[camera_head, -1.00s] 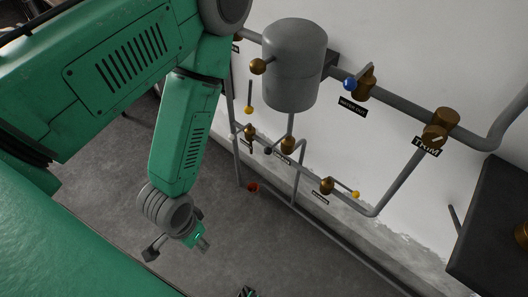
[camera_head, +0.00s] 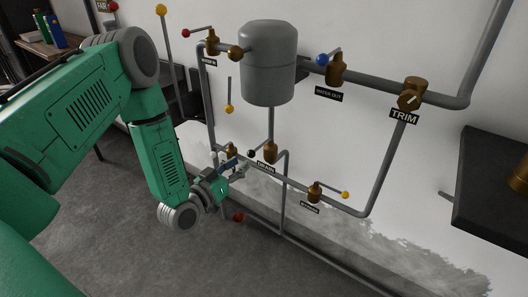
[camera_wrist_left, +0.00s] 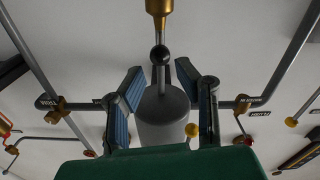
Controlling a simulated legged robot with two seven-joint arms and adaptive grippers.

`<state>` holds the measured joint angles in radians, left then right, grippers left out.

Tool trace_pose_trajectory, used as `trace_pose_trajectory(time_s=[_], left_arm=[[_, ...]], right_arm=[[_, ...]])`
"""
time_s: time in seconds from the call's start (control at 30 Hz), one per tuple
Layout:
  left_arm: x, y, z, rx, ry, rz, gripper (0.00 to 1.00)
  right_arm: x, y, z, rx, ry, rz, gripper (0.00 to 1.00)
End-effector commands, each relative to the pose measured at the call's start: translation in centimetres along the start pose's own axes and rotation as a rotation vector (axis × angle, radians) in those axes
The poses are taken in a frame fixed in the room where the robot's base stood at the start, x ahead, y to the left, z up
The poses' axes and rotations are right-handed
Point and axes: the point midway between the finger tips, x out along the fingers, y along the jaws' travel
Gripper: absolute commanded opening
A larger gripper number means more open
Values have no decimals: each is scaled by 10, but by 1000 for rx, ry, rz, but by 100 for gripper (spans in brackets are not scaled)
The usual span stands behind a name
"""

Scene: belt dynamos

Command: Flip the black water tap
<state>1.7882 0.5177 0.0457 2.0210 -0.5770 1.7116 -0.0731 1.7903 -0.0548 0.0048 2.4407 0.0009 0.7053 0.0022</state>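The black tap's round knob (camera_head: 251,153) sits on a short lever beside a brass valve body (camera_head: 270,152) at the DRAIN label (camera_head: 266,168), below the grey tank. In the left wrist view the black knob (camera_wrist_left: 160,53) and its lever lie between and just beyond my fingertips, with the brass valve (camera_wrist_left: 158,6) above. My left gripper (camera_head: 236,167) is close to the knob, at its lower left. In the wrist view the left gripper (camera_wrist_left: 158,76) has its two blue-padded fingers spread apart, with nothing gripped. Contact with the knob cannot be made out. My right gripper is out of view.
A grey tank (camera_head: 268,62) hangs above among wall pipes. Other levers have yellow (camera_head: 229,109), blue (camera_head: 322,60) and red (camera_head: 186,31) knobs. A yellow-knobbed lever (camera_head: 345,195) sits lower right. A dark table (camera_head: 485,215) stands at right.

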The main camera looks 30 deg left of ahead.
Motion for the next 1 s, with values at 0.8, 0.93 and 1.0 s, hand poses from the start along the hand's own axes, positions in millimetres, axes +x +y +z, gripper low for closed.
trace_pose_trajectory(time_s=[0.8, 0.93, 1.0], left_arm=[[109, 0, 0, 0, -1, 0, 28], [108, 0, 0, 0, -1, 0, 28], [108, 0, 0, 0, -1, 0, 11]], right_arm=[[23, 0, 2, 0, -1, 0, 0], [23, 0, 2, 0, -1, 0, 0], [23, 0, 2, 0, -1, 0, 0]])
